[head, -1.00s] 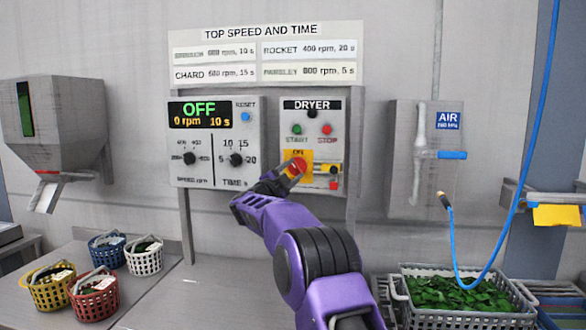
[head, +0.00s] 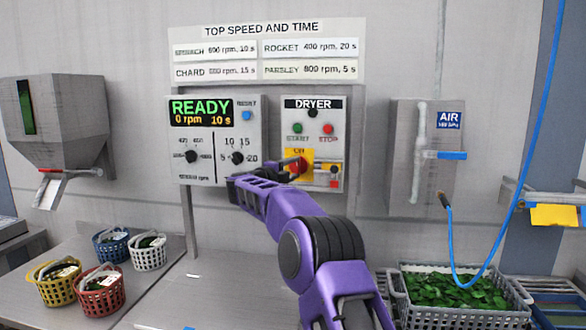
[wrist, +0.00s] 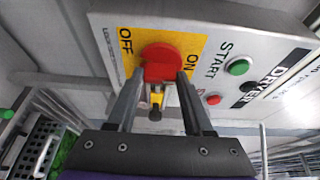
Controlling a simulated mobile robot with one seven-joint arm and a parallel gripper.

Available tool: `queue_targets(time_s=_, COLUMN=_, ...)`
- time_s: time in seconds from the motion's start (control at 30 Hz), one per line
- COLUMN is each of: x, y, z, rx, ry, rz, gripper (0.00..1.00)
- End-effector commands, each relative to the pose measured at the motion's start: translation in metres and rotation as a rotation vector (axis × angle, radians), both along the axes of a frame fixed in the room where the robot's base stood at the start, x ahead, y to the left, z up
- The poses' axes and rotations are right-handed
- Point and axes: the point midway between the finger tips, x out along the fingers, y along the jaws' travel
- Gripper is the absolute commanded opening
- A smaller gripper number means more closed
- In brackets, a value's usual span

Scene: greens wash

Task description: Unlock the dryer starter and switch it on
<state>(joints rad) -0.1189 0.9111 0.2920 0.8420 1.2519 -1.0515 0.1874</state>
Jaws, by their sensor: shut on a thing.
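The grey dryer starter box (head: 314,106) hangs on the wall with a green START button, a red STOP button and a red rotary switch (head: 300,167) on a yellow plate. In the wrist view the red switch (wrist: 160,58) sits between OFF and ON labels. My gripper (wrist: 160,80) is shut on the switch, one finger on each side. My fingers partly hide the switch.
The control box (head: 216,137) to the left shows READY, 0 rpm, 10 s. An air box (head: 427,150) with a blue hose is on the right. Several small baskets (head: 108,247) stand at left, and a greens crate (head: 453,287) at right.

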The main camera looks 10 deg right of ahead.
Motion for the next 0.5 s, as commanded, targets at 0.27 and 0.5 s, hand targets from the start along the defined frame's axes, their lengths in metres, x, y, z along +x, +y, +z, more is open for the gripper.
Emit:
queue_targets(time_s=0.27, x=0.0, y=-0.0001, z=-0.0009, rx=0.009, ry=-0.002, rz=-0.001, gripper=0.0)
queue_targets(time_s=0.5, x=-0.0001, y=-0.0001, z=-0.0008, rx=0.009, ry=-0.002, rz=0.0, gripper=0.71)
